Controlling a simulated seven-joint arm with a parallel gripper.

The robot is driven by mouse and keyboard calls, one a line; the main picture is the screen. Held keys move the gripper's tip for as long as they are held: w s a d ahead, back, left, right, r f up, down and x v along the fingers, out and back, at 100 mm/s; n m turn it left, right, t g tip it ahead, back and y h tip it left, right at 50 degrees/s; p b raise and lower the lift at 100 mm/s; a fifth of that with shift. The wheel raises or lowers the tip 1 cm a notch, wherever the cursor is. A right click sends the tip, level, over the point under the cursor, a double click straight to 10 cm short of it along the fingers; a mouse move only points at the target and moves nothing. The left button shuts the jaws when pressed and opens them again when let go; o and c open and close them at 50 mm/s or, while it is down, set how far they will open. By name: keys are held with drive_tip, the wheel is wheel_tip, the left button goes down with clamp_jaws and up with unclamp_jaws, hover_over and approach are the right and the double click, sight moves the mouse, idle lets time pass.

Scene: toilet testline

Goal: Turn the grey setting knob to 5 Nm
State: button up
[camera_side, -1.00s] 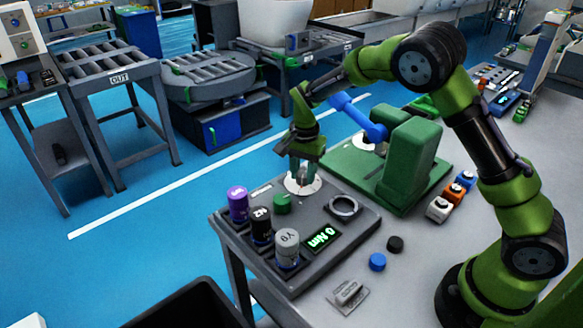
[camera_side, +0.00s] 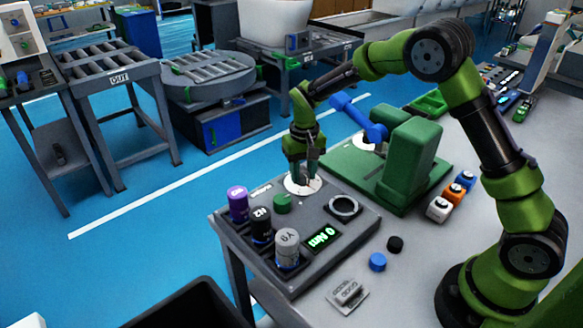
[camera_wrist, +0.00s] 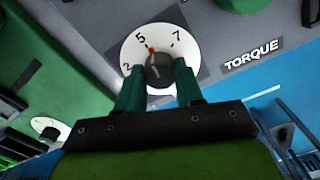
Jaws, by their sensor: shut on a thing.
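The grey setting knob (camera_wrist: 158,72) sits at the middle of a white round dial (camera_wrist: 126,50) marked 2, 5 and 7. An orange mark on the knob points close to the 5, slightly on the side of the 7. My gripper (camera_wrist: 157,67) is shut on the knob, one finger on each side. In the side view my gripper (camera_side: 302,178) points down at the white dial (camera_side: 313,187) at the far corner of the dark panel (camera_side: 320,200), and the knob is mostly hidden. The green lit display (camera_side: 323,237) appears to read 0 Nm.
Purple (camera_side: 238,204), black (camera_side: 261,225) and grey (camera_side: 287,248) cylinders stand along the panel's left edge. A green knob (camera_side: 283,203) and a ring (camera_side: 344,207) are near my gripper. A green machine (camera_side: 405,165) stands close on the right.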

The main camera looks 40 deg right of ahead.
sight(303, 174)
drive_tip(key=shift+n, duration=0.6)
drive_tip(key=o, duration=1)
drive_tip(key=shift+o, duration=0.2)
drive_tip(key=shift+r, duration=0.1)
wheel_tip(303, 174, up, 17)
